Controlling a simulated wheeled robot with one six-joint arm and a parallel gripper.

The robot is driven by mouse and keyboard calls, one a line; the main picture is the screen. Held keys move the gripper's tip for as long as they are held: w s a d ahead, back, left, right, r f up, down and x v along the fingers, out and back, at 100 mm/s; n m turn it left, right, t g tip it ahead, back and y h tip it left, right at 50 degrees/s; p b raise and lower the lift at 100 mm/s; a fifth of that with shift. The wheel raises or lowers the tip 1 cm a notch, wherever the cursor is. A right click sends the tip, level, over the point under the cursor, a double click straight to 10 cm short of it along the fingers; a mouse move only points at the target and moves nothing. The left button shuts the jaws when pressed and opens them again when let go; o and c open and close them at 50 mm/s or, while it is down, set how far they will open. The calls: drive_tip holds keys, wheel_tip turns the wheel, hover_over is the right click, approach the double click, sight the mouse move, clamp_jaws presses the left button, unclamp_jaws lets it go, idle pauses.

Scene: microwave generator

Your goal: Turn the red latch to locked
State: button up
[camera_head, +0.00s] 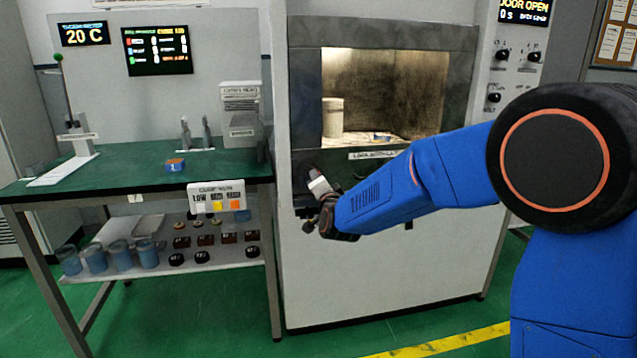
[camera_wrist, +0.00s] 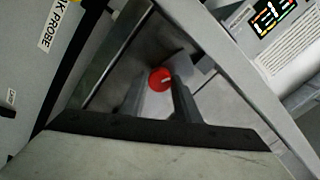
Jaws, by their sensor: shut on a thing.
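The red latch (camera_wrist: 160,78) is a small round red knob with a pale mark. It shows in the wrist view between the tips of my two grey fingers. My gripper (camera_wrist: 157,92) is shut on it. In the head view my gripper (camera_head: 318,192) is at the left front of the generator (camera_head: 400,255), below the chamber opening. The latch cannot be made out there, as my gripper and arm cover that area. I cannot read which position the latch is in.
The chamber opening shows a pale cup (camera_head: 332,118) inside. A sign at the upper right reads door open (camera_head: 525,12).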

drive_tip(key=shift+m, duration=0.6)
drive_tip(key=o, duration=1)
drive_tip(key=shift+d, duration=0.1)
drive_tip(key=shift+o, duration=0.2)
drive_tip(key=v, duration=1.7)
drive_tip(key=shift+s, duration=0.2)
